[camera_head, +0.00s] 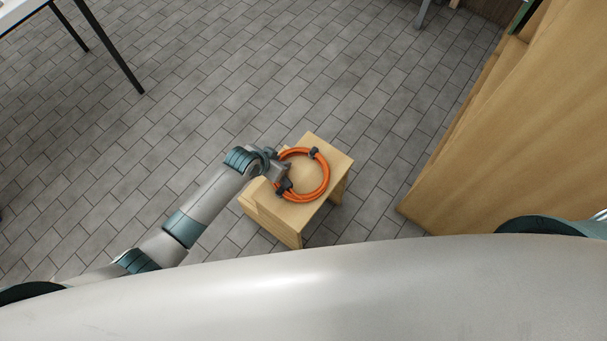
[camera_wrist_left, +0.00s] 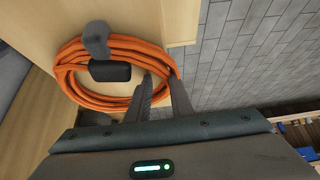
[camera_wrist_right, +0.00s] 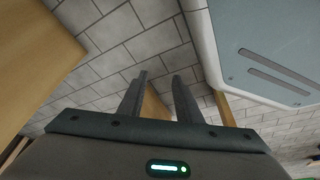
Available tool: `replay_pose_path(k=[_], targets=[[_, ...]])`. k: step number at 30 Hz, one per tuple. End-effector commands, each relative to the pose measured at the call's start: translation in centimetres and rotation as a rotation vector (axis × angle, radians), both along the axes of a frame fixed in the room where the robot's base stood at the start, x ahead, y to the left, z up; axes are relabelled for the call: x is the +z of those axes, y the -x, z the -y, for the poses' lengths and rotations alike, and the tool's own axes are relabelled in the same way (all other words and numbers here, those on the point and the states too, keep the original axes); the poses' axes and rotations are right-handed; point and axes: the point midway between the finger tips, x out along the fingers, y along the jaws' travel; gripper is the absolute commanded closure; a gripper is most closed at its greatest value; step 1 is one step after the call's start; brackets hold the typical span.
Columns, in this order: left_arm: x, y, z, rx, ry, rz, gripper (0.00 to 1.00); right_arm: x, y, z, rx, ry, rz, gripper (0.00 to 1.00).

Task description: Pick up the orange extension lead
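The orange extension lead (camera_head: 322,180) lies as a round coil with dark fittings on a small light-wood step stool (camera_head: 312,142). It also shows in the left wrist view (camera_wrist_left: 70,72), with a grey plug and a black block on the coil. My left gripper (camera_head: 284,174) is at the coil's left side in the head view. In the left wrist view its fingers (camera_wrist_left: 160,82) are apart at the coil's near edge, with orange cable between them. I cannot tell whether they press on it. My right gripper (camera_wrist_right: 160,78) is open and empty, away from the lead.
A tall wooden workbench or cabinet (camera_head: 500,130) stands on the right. A white-topped table (camera_head: 20,12) with dark legs is at the upper left. Grey tiled floor (camera_head: 240,75) lies clear around the stool.

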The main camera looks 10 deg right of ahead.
Motion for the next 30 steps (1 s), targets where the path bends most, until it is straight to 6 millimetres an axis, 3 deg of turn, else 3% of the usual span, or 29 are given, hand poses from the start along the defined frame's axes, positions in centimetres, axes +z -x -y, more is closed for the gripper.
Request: replay_pose_path(k=[17, 25, 30], targets=[[0.9, -0.1, 0.0, 0.000, 0.002, 0.002, 1.00, 0.1, 0.1, -0.9, 0.000, -0.011, 0.001, 0.69], [4.3, -0.2, 0.1, 0.001, 0.004, 0.005, 1.00, 0.2, -0.1, -0.9, 0.001, -0.014, 0.018, 0.69], [6.0, 1.7, 2.8, -0.003, 0.007, 0.001, 1.00, 0.2, -0.2, -1.1, 0.004, -0.016, 0.027, 0.69]])
